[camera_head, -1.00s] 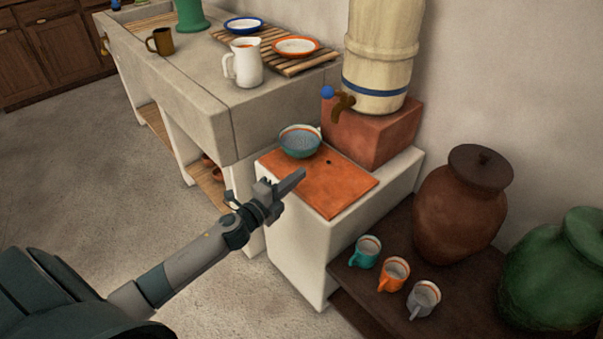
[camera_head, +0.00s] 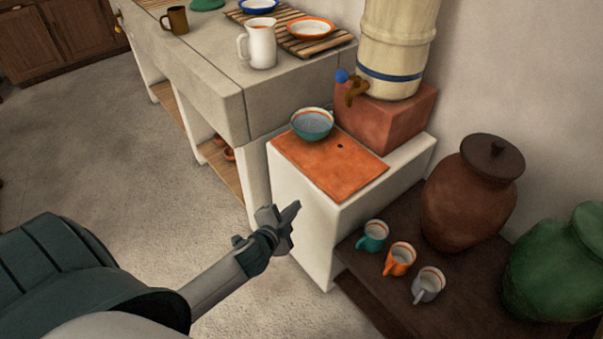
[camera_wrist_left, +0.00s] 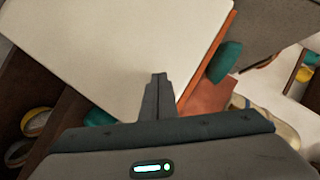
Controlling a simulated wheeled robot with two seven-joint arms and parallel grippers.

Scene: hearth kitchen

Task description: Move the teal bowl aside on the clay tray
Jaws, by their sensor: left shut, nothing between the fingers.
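The teal bowl (camera_head: 312,123) sits upright at the back left part of the orange clay tray (camera_head: 335,168). The tray lies on a white block below the water dispenser's spout. In the left wrist view the bowl (camera_wrist_left: 224,62) shows as a teal side beside the tray's orange edge. My left gripper (camera_head: 290,215) is shut and empty, in front of the white block and lower than the tray, apart from the bowl. Its closed fingers (camera_wrist_left: 158,92) also show in the left wrist view. My right gripper is not in view.
A cream water dispenser (camera_head: 393,50) with a brown tap stands on a red block (camera_head: 388,115) behind the tray. Teal, orange (camera_head: 400,258) and grey mugs stand on a dark low shelf at right, near a brown jar (camera_head: 470,195). A stone counter (camera_head: 200,70) adjoins at left.

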